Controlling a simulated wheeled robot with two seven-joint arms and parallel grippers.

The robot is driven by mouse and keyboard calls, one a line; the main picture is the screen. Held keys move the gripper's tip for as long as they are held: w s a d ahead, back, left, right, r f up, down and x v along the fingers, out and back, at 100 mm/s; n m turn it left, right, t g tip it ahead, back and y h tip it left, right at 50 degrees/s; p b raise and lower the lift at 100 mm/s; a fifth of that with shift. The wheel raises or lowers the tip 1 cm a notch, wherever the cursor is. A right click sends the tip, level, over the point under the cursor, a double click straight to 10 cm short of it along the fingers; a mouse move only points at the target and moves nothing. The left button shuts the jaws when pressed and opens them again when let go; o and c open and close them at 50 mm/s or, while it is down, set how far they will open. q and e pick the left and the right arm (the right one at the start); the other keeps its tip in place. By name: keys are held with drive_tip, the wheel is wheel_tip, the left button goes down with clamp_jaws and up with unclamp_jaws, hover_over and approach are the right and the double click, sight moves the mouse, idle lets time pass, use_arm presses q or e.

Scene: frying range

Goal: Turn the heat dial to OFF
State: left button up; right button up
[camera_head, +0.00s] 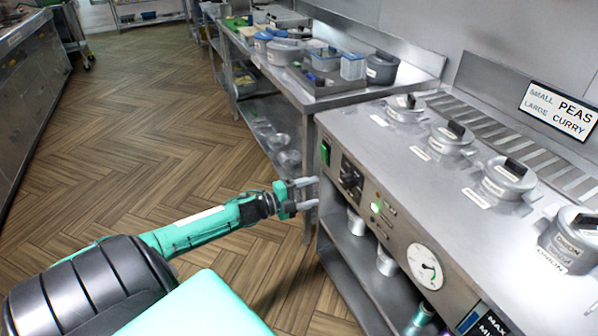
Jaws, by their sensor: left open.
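The heat dial (348,179) is a dark knob on a black plate on the range's front panel; its marks are too small to read. My left gripper (316,192) is open and empty, its two grey fingers pointing right toward the panel, just left of the dial. A gap appears to remain between the fingertips and the dial. A green switch (325,152) sits left of the dial, and a lit green lamp (375,207) is to its right. My right gripper is not in view.
A round gauge (425,266) is further right on the panel. Several lidded pots sit in the steel range top (399,160). Shelves with pots are below. A steel table (318,98) with containers stands behind. The wooden floor (150,120) at left is clear.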

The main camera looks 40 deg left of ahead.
use_arm(q)
drive_tip(key=shift+v, duration=1.7)
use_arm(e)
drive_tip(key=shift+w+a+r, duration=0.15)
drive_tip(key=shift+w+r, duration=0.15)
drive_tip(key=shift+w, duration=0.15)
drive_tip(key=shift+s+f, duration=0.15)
